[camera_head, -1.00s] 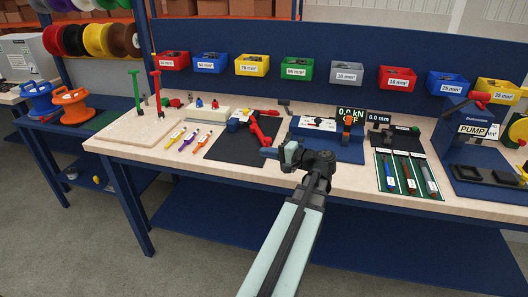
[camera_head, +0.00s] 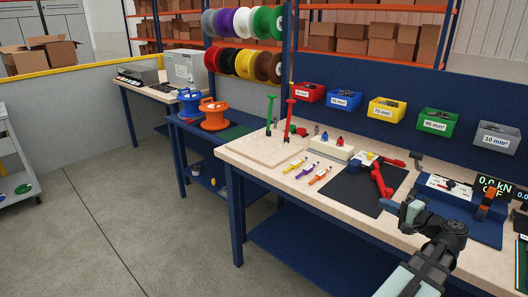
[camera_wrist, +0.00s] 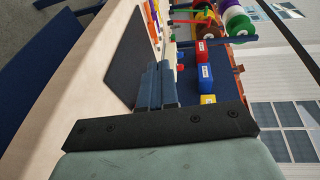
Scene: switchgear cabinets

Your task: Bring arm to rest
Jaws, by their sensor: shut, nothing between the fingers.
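My gripper (camera_head: 388,204) is at the right of the head view, at the end of my arm, which enters from the bottom right. It shows in front of the right edge of the black mat (camera_head: 345,190) on the workbench (camera_head: 250,150). In the wrist view its blue-grey fingers (camera_wrist: 158,85) lie together with nothing between them. The height of the gripper above the bench is hard to tell.
A red-handled tool (camera_head: 380,180) lies on the mat. A blue press device (camera_head: 470,215) stands right of it. Bins (camera_head: 387,109) line the back panel. Open floor (camera_head: 110,220) lies left.

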